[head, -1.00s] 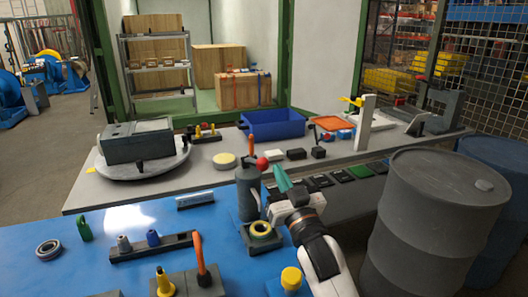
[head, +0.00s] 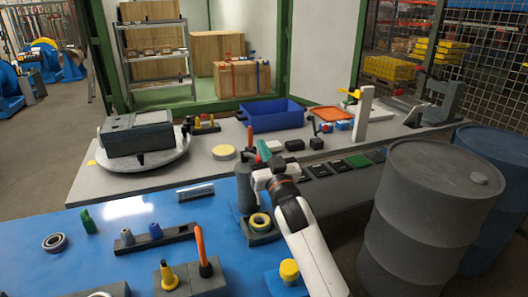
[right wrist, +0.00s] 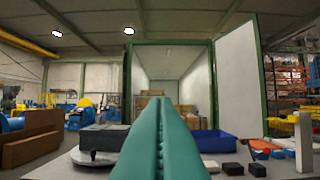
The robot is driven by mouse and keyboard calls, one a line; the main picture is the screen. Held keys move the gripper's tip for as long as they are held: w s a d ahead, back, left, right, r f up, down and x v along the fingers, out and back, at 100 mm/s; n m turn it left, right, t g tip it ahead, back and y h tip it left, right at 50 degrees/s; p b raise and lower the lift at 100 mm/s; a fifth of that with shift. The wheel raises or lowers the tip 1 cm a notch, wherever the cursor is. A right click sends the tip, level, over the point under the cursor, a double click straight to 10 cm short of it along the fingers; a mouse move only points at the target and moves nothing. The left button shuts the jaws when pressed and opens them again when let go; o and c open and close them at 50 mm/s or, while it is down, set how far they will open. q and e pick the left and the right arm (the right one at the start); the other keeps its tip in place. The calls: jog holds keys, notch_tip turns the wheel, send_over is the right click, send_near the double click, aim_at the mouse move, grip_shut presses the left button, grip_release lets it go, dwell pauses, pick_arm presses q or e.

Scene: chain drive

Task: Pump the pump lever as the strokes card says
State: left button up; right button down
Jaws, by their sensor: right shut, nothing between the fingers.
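The pump (head: 243,186) is a dark grey upright cylinder near the back edge of the blue table, with an orange grip (head: 250,139) sticking up behind it. Its red lever knob is mostly hidden by my right gripper in the head view. My right gripper (head: 265,152), with teal fingers, is shut and empty beside the top of the pump; I cannot tell whether it touches the lever. The right wrist view shows its closed fingers (right wrist: 157,125) pointing up, with no lever between them. A small plate (head: 195,191) stands left of the pump; no writing is readable. My left gripper is out of view.
A dark barrel (head: 425,215) stands to the right. A blue bin (head: 272,116) and a turntable (head: 145,163) are on the grey bench behind.

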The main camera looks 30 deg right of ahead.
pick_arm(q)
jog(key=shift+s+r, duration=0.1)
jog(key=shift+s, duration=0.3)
pick_arm(e)
jog(key=shift+s+f, duration=0.1)
jog(key=shift+f, duration=0.75)
jog(key=shift+f, duration=0.1)
